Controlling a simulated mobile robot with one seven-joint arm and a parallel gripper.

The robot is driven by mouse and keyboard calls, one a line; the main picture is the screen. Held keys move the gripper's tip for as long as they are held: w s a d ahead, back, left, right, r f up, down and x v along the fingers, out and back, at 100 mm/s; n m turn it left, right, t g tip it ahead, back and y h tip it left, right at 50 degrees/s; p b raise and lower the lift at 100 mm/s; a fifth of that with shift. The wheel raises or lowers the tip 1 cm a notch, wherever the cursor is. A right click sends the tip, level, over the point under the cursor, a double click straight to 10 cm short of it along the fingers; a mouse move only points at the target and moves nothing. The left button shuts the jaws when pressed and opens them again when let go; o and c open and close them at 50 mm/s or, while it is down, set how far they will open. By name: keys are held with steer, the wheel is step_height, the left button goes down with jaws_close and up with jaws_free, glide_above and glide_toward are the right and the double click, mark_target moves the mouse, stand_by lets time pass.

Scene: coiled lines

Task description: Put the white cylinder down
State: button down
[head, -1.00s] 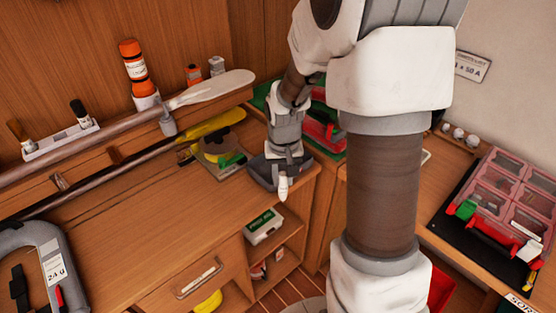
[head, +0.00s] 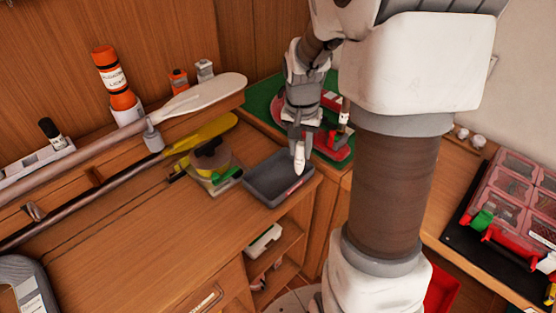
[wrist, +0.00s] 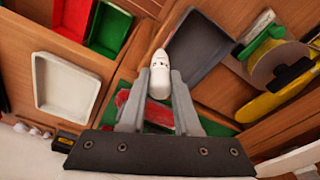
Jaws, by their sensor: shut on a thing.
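The white cylinder (wrist: 159,76) is between the two fingers of my gripper (wrist: 158,92) in the wrist view. It has a rounded end. In the head view the white cylinder (head: 299,156) hangs below my gripper (head: 300,142), near the right edge of a grey tray (head: 262,184). My gripper is shut on it. The grey tray also shows beside the cylinder in the wrist view (wrist: 200,50). The cylinder appears to be held above the surface; its exact height is hard to tell.
A disc with yellow and green items (head: 215,178) lies left of the tray. A green mat with red items (head: 335,145) is behind my gripper. Oars (head: 190,95) lie along the back left. Pink-lidded boxes (head: 505,190) stand at the right. The desk front is clear.

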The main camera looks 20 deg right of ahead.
steer(key=w+a+f, duration=0.2)
steer(key=w+f, duration=0.5)
steer(key=f, duration=0.1)
steer(key=shift+w+a+f, duration=0.2)
steer(key=shift+w+f, duration=0.2)
steer(key=shift+f, duration=0.2)
steer(key=c, duration=0.6)
jaws_free()
steer(key=shift+r, duration=0.1)
